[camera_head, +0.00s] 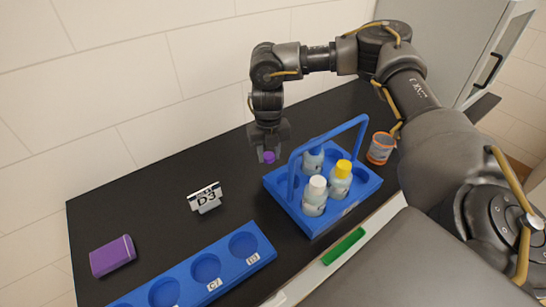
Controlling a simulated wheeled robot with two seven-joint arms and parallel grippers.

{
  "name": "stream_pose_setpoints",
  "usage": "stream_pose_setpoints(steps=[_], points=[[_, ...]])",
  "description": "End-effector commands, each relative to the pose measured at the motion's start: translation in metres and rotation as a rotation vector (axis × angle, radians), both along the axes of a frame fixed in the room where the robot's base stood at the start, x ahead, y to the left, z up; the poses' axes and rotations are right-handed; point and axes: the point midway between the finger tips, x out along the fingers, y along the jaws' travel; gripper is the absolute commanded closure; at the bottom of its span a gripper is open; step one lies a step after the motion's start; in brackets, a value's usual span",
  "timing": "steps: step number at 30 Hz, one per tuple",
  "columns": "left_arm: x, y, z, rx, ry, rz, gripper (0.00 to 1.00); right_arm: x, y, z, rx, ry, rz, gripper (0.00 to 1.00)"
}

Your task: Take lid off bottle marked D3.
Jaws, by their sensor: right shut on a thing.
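My right gripper (268,146) points down above the black table, just left of the blue bottle carrier (273,184). It is shut on a small purple lid (269,158), which shows below the fingers. In the carrier stand a white-capped bottle (315,198), a yellow-capped bottle (340,182) and a rear bottle (313,160). The carrier's handle partly hides the rear bottle, and I see no coloured cap on it. The bottles' marks are too small to read. My left gripper is not in view.
A blue rack (226,277) with round, labelled holes lies at the front. A purple block (112,256) is at the left, an orange-rimmed cup (380,149) right of the carrier. A green piece (344,246) lies by the front edge. The table around the sign is clear.

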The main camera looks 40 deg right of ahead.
Motion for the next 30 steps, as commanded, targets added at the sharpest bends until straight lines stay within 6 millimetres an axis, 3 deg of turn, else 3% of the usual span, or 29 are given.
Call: stream_pose_setpoints(steps=[7, 15, 27, 28, 30], points=[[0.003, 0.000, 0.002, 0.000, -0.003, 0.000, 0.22, 0.000, 0.000, -0.011, -0.001, 0.000, 0.000, 0.95], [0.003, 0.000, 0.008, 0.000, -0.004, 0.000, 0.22, 0.000, 0.000, -0.043, -0.001, 0.000, -0.001, 0.95], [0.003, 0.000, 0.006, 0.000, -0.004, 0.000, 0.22, 0.000, 0.000, -0.049, 0.000, -0.001, -0.001, 0.95], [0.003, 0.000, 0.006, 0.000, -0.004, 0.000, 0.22, 0.000, 0.000, -0.049, 0.000, -0.001, -0.001, 0.66], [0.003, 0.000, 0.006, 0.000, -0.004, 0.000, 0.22, 0.000, 0.000, -0.049, 0.000, -0.001, -0.001, 0.57]])
